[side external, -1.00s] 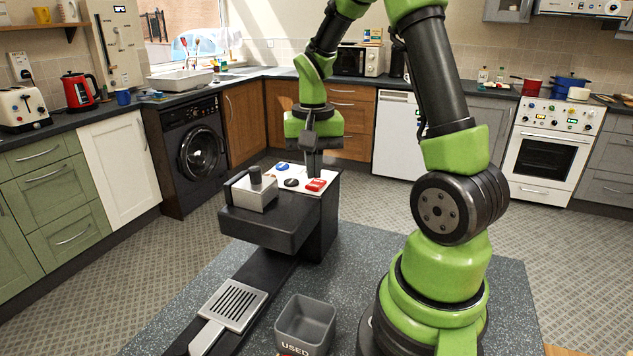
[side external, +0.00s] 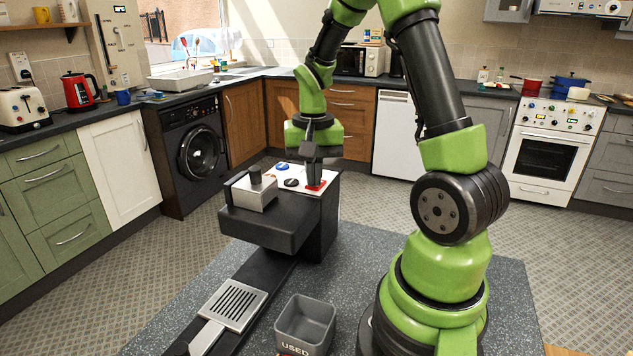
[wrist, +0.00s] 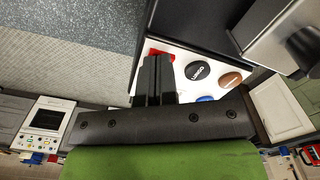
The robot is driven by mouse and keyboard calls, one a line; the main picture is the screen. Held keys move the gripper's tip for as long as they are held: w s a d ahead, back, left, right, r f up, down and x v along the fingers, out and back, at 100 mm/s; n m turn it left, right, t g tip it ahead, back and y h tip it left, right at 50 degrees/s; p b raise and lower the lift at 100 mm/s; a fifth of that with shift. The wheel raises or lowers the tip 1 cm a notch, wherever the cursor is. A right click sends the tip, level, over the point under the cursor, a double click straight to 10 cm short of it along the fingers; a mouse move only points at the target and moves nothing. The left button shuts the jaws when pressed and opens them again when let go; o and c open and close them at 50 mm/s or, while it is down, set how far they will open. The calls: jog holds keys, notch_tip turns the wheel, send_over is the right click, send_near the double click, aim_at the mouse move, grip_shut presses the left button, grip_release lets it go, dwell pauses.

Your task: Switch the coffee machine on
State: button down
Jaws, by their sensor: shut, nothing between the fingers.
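The black coffee machine (side external: 322,228) stands on the grey speckled worktop, with a white control panel (side external: 304,190) on top. The panel bears a red switch (side external: 317,187), a black button (side external: 291,183) and a blue button (side external: 282,168). My gripper (side external: 315,184) is shut and empty, pointing down at the red switch, its tips at or on it; exact contact is hard to tell. In the wrist view, the fingers (wrist: 158,62) hide most of the red switch (wrist: 154,51). The black button (wrist: 197,70), a brown button (wrist: 230,78) and the blue button (wrist: 205,98) lie to their right.
A metal block with a dark knob (side external: 255,192) sits on the machine's front part. A slotted drip tray (side external: 232,305) and a grey bin marked USED (side external: 305,322) are in front. Worktop right of the machine is clear up to my base.

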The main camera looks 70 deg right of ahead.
jog(key=shift+f, duration=0.2)
jog(key=shift+r, duration=3.55)
jog(key=shift+a+r, duration=0.1)
jog(key=shift+a, duration=0.05)
jog(key=s+a+r+n+t+y, duration=0.1)
jog(key=s+a+r+n+t, duration=0.2)
jog(key=a, duration=0.5)
jog(key=s+a+r+n+t+y, duration=0.1)
jog(key=s+a+r+n+t, duration=0.3)
jog(key=a, duration=0.5)
jog(key=shift+s+n, duration=0.5)
jog(key=shift+s, duration=0.25)
